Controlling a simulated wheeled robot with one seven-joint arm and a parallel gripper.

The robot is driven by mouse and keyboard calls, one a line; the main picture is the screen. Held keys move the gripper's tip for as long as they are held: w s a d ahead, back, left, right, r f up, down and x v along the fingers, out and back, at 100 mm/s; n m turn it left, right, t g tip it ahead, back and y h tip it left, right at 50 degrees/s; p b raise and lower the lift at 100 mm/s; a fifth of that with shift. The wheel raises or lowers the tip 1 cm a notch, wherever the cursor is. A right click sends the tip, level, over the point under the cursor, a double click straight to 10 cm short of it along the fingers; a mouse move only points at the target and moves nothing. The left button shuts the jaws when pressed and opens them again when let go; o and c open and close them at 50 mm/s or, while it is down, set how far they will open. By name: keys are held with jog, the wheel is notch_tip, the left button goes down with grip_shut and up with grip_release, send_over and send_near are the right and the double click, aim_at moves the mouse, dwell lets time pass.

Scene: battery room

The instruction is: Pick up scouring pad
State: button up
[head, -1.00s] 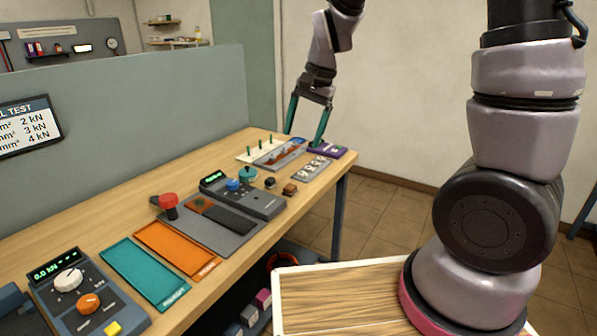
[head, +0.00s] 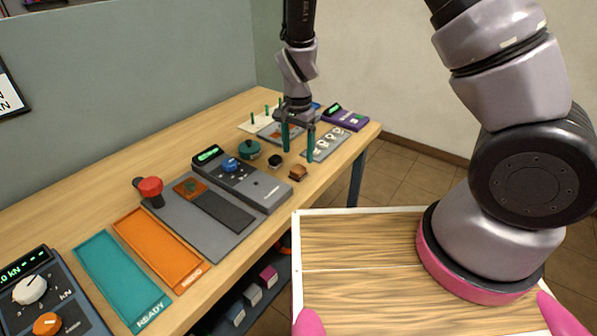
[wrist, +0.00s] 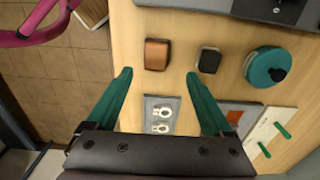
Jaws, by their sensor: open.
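Two small blocks lie side by side on the bench: a brown one with a darker edge (head: 298,172) and a black one (head: 275,160). I cannot tell for sure which is the scouring pad. The wrist view also shows the brown block (wrist: 157,54) and the black block (wrist: 208,60). My gripper (head: 298,153) is open and empty, pointing down near the blocks. In the wrist view, the brown block lies ahead of the gap between the green fingertips (wrist: 158,75), and the black block lies ahead and just right of the right fingertip.
A teal round pot (head: 249,151) stands beside the black block. A grey device (head: 262,187) lies to the left. A grey plate with rings (head: 330,143) and a purple device (head: 345,118) lie beyond. Orange (head: 160,250) and teal (head: 110,275) trays are nearer me.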

aim_at(298, 168)
jog(key=f, duration=0.2)
jog(key=s+f, duration=0.1)
jog(key=f, duration=0.2)
jog(key=shift+s+f, duration=0.1)
jog(key=shift+f, duration=0.2)
grip_shut()
notch_tip(298, 168, up, 10)
dwell(0.4)
